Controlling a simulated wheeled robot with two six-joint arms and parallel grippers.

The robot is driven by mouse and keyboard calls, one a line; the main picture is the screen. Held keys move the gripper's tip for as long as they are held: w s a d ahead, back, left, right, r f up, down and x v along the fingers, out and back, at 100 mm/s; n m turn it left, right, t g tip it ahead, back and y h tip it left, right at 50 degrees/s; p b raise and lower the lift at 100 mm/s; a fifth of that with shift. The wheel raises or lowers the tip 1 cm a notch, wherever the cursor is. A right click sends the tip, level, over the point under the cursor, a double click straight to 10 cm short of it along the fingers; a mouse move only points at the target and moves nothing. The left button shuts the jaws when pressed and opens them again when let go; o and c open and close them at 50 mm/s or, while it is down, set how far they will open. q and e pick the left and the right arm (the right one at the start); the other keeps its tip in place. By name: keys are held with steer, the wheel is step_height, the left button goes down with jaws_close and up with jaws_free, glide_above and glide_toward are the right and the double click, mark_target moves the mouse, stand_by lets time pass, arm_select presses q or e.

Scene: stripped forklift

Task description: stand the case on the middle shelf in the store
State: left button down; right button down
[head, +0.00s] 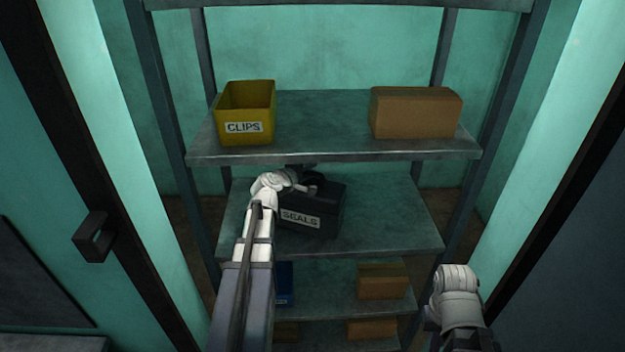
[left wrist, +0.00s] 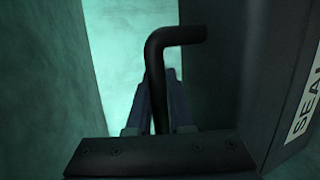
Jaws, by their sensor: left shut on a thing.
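The black case (head: 322,213) with a SEALS label is upright over the middle shelf (head: 395,215), left of its centre. Its base looks to be on or just above the board; I cannot tell which. My left gripper (head: 306,180) is at the top of the case, shut on its handle. In the left wrist view the case (left wrist: 262,70) fills the right side, and a bent black bar (left wrist: 175,37), seemingly the handle, rises beside it.
The shelf above holds a yellow CLIPS bin (head: 246,112) and a cardboard box (head: 415,112). Lower shelves hold a blue bin (head: 285,283) and cardboard boxes (head: 382,281). The middle shelf is bare right of the case. Rack posts and door frame edges flank both sides.

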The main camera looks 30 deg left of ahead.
mark_target(312, 178)
arm_select(q)
steer(key=shift+w+f+b, duration=0.1)
steer(key=shift+f+b, duration=1.1)
steer(key=shift+f, duration=0.3)
steer(key=shift+f, duration=0.1)
steer(key=c, duration=0.8)
jaws_free()
steer(key=shift+d, duration=0.1)
steer(key=shift+s+r, duration=0.3)
steer(key=shift+s, duration=0.15)
steer(key=p+v, duration=0.4)
steer(key=v, duration=0.7)
steer(key=shift+s, duration=0.15)
